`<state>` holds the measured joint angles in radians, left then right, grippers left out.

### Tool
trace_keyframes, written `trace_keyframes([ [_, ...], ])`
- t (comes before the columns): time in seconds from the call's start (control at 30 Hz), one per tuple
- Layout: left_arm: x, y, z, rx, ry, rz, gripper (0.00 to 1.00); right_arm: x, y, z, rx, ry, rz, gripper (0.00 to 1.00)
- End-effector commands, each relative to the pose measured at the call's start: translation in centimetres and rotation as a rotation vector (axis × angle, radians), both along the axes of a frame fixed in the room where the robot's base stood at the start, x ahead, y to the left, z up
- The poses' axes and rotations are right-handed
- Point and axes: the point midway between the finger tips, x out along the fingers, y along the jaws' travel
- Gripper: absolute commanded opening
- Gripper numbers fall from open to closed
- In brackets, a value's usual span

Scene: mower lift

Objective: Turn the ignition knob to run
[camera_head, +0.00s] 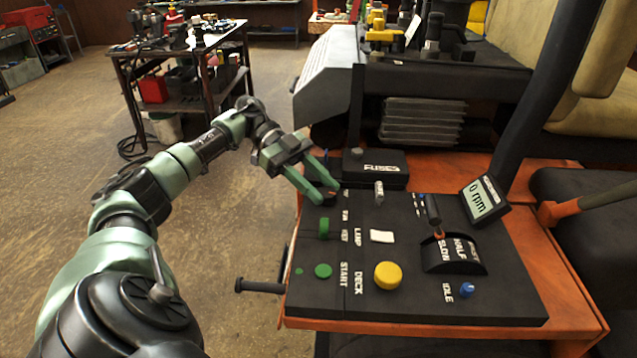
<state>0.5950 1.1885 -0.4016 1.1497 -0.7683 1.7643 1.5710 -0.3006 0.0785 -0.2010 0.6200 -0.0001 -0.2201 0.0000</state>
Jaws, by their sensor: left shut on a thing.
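The ignition knob (331,193) is at the upper left of the black control panel (340,290), a small dark piece with an orange mark. It is mostly hidden by the fingers. My left gripper (327,194) reaches in from the left with its two green fingers shut on the knob. Small white labels run down the panel beside it, with RUN just below the fingertips. I cannot read which way the knob points. My right gripper is not in view.
Below the gripper are a green piece (323,228), a round green START button (323,271) and a yellow DECK button (388,275). A black fuse box (376,168) stands close behind the fingers. A throttle lever (433,212) and a display reading 0 rpm (485,199) are right.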

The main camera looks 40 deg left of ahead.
Motion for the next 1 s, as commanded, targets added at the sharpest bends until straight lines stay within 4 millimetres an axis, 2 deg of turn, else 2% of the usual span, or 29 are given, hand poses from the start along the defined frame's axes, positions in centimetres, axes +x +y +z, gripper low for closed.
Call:
trace_keyframes([
  [0.03, 0.18, -0.01, 0.44, -0.004, -0.007, -0.009, 0.00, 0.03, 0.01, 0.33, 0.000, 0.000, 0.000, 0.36],
  [0.6, 0.18, 0.02, 0.29, -0.004, -0.009, -0.038, 0.00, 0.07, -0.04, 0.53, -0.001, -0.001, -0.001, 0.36],
  [0.63, 0.18, 0.02, 0.30, -0.003, -0.010, -0.039, 0.39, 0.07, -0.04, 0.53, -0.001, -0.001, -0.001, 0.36],
  [0.7, 0.17, 0.02, 0.29, -0.004, -0.009, -0.038, 0.56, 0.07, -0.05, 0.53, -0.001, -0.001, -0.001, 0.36],
  [1.0, 0.12, 0.03, 0.15, -0.002, -0.006, -0.039, 0.56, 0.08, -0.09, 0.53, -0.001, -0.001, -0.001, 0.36],
])
